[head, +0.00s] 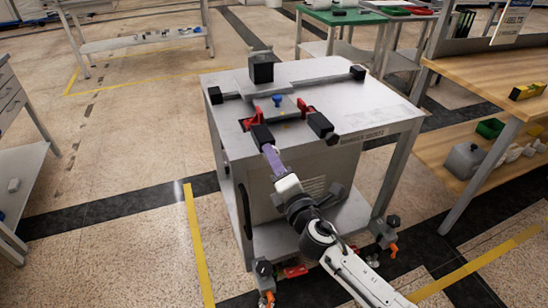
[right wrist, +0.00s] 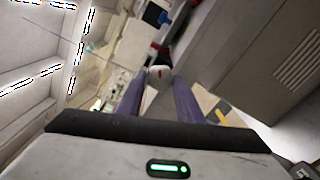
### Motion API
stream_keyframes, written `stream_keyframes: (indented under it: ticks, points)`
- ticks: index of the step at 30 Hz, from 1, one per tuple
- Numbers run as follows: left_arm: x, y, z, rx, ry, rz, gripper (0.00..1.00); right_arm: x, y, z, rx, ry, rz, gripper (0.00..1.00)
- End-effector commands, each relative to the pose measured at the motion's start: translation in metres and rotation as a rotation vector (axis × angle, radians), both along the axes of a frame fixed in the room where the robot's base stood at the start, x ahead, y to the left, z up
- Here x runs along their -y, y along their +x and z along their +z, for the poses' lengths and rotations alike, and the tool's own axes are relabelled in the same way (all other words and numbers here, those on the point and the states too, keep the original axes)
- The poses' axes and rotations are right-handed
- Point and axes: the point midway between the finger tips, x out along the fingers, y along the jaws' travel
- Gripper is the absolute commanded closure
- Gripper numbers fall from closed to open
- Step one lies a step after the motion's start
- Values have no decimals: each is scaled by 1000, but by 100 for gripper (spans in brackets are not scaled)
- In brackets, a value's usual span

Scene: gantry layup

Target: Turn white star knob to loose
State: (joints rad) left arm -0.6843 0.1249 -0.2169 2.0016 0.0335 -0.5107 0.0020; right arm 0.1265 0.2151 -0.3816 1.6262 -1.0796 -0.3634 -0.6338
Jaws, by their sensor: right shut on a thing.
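The white star knob (right wrist: 160,74) shows in the right wrist view as a small white round piece between my fingertips. My right gripper (right wrist: 160,88) has its two purple fingers closed on it, one at each side. In the head view my right gripper (head: 268,150) reaches to the front edge of the grey cart's top (head: 350,105), beside a black block (head: 262,137). The knob cannot be made out there, and its turn angle cannot be told. My left gripper is not in view.
The cart top carries red clamps (head: 306,108), a blue knob (head: 277,101), a taller black block (head: 261,68) and a crossbar with black ends (head: 357,72). A wooden bench (head: 480,80) stands at the right. Open floor (head: 120,140) lies to the left.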

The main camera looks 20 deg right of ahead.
Motion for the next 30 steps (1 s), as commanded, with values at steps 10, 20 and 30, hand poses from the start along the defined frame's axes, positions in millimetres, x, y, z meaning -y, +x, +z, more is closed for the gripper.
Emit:
stream_keyframes:
  ticks: [10,20,30]
  points:
    - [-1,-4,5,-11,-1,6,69,0,0,0,11,-331,2,89]
    - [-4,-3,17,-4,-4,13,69,1,0,0,21,-640,2,89]
    - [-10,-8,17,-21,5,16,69,1,0,-1,29,-888,1,89]
